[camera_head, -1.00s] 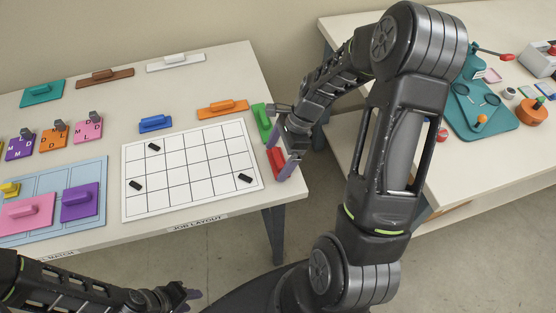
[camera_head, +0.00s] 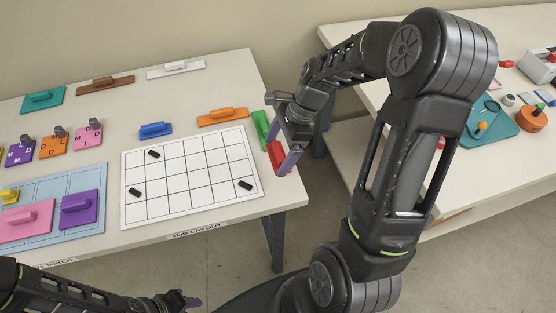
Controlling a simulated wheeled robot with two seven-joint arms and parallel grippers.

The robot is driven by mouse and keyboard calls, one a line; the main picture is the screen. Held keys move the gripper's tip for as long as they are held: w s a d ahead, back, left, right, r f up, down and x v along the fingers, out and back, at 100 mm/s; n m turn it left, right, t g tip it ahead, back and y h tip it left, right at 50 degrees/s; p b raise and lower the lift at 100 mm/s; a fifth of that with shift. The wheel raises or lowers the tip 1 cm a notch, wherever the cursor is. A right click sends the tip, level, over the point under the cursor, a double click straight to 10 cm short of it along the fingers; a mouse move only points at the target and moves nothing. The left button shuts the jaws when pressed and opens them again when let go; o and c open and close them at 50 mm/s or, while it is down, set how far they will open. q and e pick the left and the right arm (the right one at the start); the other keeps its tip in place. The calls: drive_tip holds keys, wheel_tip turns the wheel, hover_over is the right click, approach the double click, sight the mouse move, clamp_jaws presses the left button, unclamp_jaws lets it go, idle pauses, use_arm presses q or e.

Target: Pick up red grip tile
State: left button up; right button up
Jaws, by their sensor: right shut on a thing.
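The red grip tile (camera_head: 275,155) is at the right edge of the left table, just right of the white grid board. My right gripper (camera_head: 280,160) reaches down over it and is shut on it, with purple-grey fingertips at the tile. The fingers hide part of the tile, and I cannot tell whether it is clear of the table top. My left gripper (camera_head: 188,302) is low in the picture, in front of the table and away from the tiles. Its fingers are small and dark, and their opening is unclear.
The grid board (camera_head: 190,180) holds several small black pieces. A green grip tile (camera_head: 260,128) stands close beside my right gripper. Orange (camera_head: 222,117) and blue (camera_head: 155,130) grip tiles lie behind the board. A pale blue mat (camera_head: 60,240) is at left. A second table (camera_head: 475,180) stands at right.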

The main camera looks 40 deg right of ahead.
sight(278, 150)
wheel_tip(278, 150, up, 4)
drive_tip(key=shift+r, duration=0.1)
idle(0.7)
